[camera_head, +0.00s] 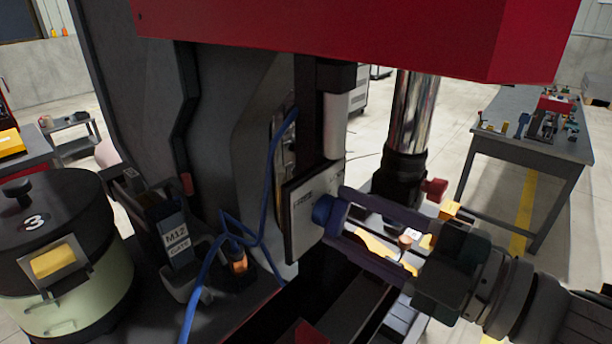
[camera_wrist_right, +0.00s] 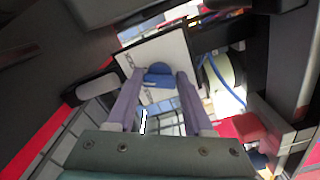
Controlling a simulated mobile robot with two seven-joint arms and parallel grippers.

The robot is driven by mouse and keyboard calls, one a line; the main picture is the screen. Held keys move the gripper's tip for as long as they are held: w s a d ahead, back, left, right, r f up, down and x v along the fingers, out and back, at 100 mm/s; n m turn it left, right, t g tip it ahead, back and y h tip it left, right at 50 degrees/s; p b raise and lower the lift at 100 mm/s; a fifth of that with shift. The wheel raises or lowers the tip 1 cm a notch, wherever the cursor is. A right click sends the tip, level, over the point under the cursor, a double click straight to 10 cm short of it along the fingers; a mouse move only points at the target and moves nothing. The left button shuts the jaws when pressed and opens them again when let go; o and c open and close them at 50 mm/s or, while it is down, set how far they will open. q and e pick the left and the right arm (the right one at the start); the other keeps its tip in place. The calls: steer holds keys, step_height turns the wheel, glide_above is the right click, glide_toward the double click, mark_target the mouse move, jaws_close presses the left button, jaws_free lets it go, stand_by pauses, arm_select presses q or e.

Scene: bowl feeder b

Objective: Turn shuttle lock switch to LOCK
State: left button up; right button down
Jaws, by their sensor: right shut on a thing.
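The shuttle lock switch is a blue knob (camera_head: 321,208) on a white panel (camera_head: 301,228) with a dark edge, at the centre of the head view. In the right wrist view the blue knob (camera_wrist_right: 160,77) sits between the two fingertips (camera_wrist_right: 159,84), against the white panel (camera_wrist_right: 160,50). The fingers cover the knob's sides, and I cannot tell which position it points to. My left gripper is not in view.
A red machine housing (camera_head: 360,30) hangs above the panel. A blue cable (camera_head: 266,190) runs just left of it. A chrome column (camera_head: 413,110) rises behind my gripper. A workbench (camera_head: 530,150) stands at the right.

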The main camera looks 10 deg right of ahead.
steer(key=shift+m, duration=1.7)
steer(key=shift+c, duration=1.4)
jaws_free()
steer(key=shift+s+f, duration=0.1)
steer(key=b+v, duration=0.2)
steer(key=v, duration=0.7)
steer(key=shift+s+d+b, duration=0.25)
steer(key=shift+s+b, duration=0.05)
steer(key=shift+b, duration=0.05)
